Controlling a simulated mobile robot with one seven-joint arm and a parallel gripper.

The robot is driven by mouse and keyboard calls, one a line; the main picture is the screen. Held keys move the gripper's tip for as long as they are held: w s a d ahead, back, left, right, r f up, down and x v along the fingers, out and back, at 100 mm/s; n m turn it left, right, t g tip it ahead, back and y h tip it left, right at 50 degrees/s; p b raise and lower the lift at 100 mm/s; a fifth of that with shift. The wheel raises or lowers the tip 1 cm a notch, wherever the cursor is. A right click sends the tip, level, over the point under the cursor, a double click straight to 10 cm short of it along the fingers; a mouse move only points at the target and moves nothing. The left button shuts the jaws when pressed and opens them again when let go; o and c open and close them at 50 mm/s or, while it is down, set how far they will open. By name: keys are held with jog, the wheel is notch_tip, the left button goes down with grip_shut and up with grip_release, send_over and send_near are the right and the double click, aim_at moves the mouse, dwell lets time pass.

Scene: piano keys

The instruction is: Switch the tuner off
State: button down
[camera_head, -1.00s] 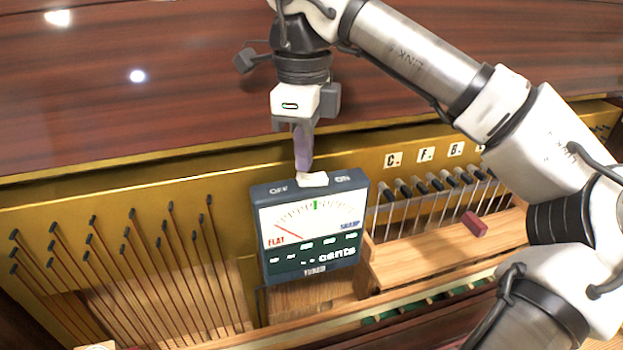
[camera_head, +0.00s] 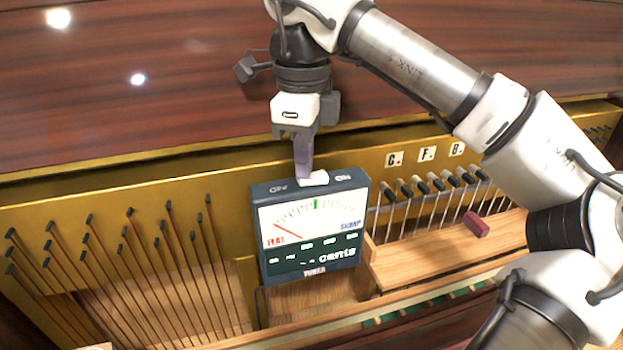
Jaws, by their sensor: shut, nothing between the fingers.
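The tuner (camera_head: 313,263) is a dark box with a white dial face, standing upright in front of the gold panel. Its red needle points toward FLAT at the left. On its top edge is a white switch (camera_head: 315,178), between the OFF lettering at left and the ON lettering at right. My gripper (camera_head: 302,172) is shut and empty, pointing down. Its purple-grey fingertips are at the left end of the switch, on the OFF side. They overlap the switch in the picture; I cannot tell if they touch it.
Tuning pins with copper strings (camera_head: 130,245) lie left of the tuner. Black-topped pins (camera_head: 437,185) stand to the right under letter labels. A small dark red block (camera_head: 476,224) rests on the wooden ledge (camera_head: 430,258) at right. The brown wooden lid (camera_head: 180,100) rises behind my gripper.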

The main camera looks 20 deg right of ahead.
jog(key=shift+r+p, duration=2.8)
jog(key=shift+r, duration=0.65)
jog(key=shift+s+f, duration=0.1)
jog(key=shift+f, duration=0.05)
